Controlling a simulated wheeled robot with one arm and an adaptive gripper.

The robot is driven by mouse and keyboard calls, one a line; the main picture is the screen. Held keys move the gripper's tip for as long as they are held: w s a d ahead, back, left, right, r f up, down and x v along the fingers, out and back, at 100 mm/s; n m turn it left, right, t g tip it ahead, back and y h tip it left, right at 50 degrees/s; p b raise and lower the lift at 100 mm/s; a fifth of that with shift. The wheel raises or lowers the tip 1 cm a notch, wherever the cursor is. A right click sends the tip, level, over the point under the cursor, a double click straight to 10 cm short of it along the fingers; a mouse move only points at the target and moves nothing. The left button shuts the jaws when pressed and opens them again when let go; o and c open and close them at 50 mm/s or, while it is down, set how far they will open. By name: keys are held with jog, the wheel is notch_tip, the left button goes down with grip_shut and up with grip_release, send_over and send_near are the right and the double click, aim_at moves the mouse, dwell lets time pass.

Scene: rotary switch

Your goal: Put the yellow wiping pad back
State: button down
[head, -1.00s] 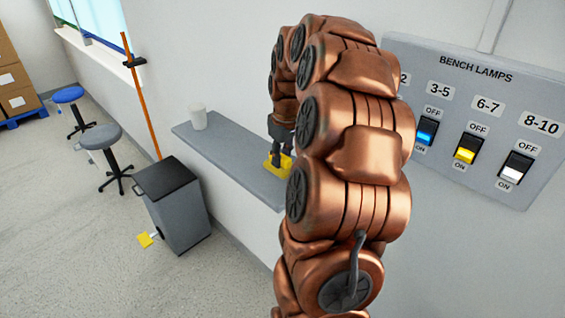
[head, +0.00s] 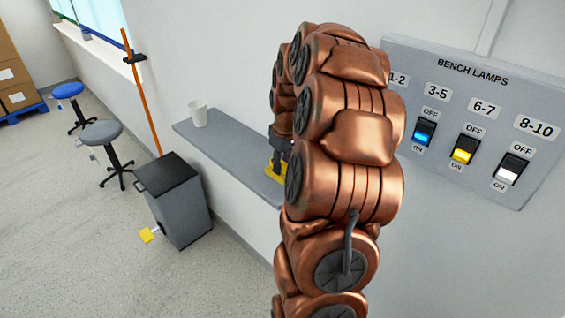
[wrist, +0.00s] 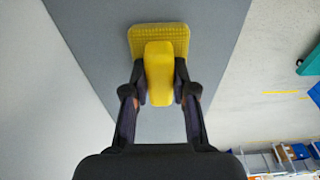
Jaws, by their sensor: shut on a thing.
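The yellow wiping pad (head: 271,174) shows in the head view at the near part of the grey wall shelf (head: 225,155), partly hidden by my arm. In the wrist view the pad (wrist: 140,38) is a flat textured square with a raised block handle (wrist: 159,62). My gripper (wrist: 160,88) is shut on this handle, one finger on each side. In the head view my gripper (head: 280,153) is above the pad, mostly behind my copper arm. The pad is over the grey shelf surface; I cannot tell whether it touches it.
A white cup (head: 198,114) stands at the shelf's far end. The bench lamps panel (head: 470,120) is on the wall at right. Two stools stand at left.

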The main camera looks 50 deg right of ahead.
aim_at(285, 165)
jog(key=c, duration=0.9)
grip_release()
jog(key=shift+c, duration=0.2)
notch_tip(285, 165, up, 12)
jog(key=s+b, duration=0.1)
jog(key=b, duration=0.1)
jog(key=shift+s+b, duration=0.2)
jog(key=shift+b, duration=0.15)
jog(key=s+a+f+n+g, duration=0.1)
jog(key=s+a, duration=0.1)
jog(key=a, duration=0.8)
jog(key=s+a+f, duration=0.2)
jog(key=a, duration=0.8)
jog(key=s+a+f+g, duration=0.1)
jog(key=s+a+f, duration=0.3)
jog(key=s, duration=0.5)
jog(key=s+a+f+g, duration=0.1)
jog(key=s+a+f, duration=0.3)
jog(key=s+a, duration=0.4)
jog(key=shift+s+a+m, duration=0.15)
jog(key=shift+s+m, duration=0.25)
jog(key=shift+s, duration=0.05)
